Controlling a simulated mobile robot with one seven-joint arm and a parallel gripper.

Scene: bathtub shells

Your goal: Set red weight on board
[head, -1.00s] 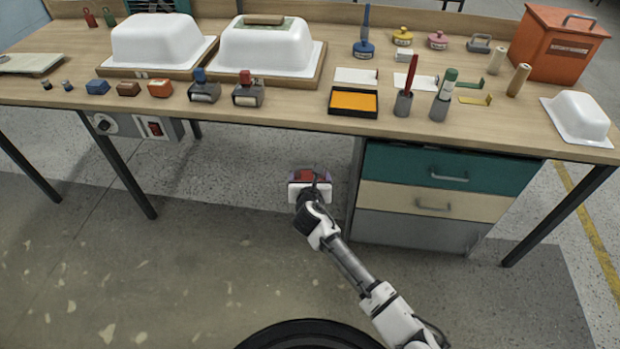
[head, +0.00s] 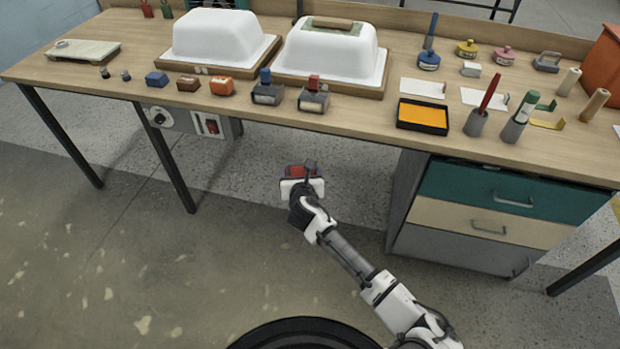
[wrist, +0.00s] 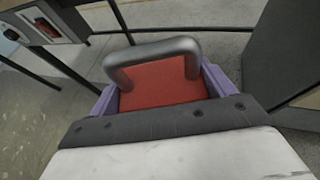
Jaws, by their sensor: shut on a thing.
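The red weight (wrist: 165,85) is a red block with a grey loop handle. My gripper (head: 303,173) is shut on it, with a purple finger at each side of the block in the wrist view. The gripper holds it in front of the bench, over the floor and clear of the tabletop. A pale flat board (head: 84,51) lies at the far left of the bench, well to the left of my gripper. A small light thing is at its left end; the rest of its top looks bare.
Two white tub shells (head: 216,35) (head: 330,50) stand on wooden bases. Small blocks (head: 188,84), stamps (head: 313,98) and an orange pad (head: 423,117) line the bench's front edge. Bench legs (head: 165,155), a switch box (head: 190,123) and drawers (head: 475,190) are below.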

